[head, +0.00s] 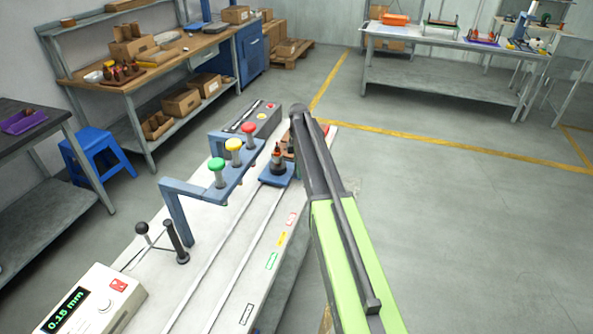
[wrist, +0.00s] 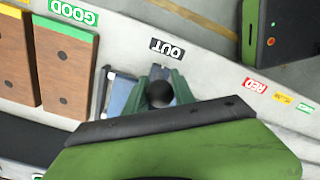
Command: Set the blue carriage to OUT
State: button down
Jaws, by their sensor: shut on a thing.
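The blue carriage (head: 277,181) sits on the rails toward the far part of the white bench, with a dark upright part standing on it. In the wrist view, part of the blue carriage (wrist: 117,98) shows left of my gripper (wrist: 160,88). The jaws are closed around a round black knob (wrist: 160,94), right in front of the black OUT label (wrist: 168,49). The rest of the carriage is hidden under my gripper.
A blue frame (head: 176,205) carries green, yellow and red buttons left of the rails. Coloured labels run along the bench edge, including RED (wrist: 255,87). Brown blocks (wrist: 62,70) stand by the GOOD label (wrist: 73,12). The floor right of the bench is clear.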

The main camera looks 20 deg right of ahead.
jog(key=shift+w+d, duration=0.2)
jog(key=shift+w, duration=0.1)
jog(key=c, duration=1.1)
grip_release()
jog(key=shift+r, duration=0.1)
jog(key=shift+r+p, duration=0.3)
jog(key=shift+p, duration=0.15)
notch_tip(320, 180, up, 17)
jog(key=p, duration=1.6)
jog(key=shift+f, duration=0.2)
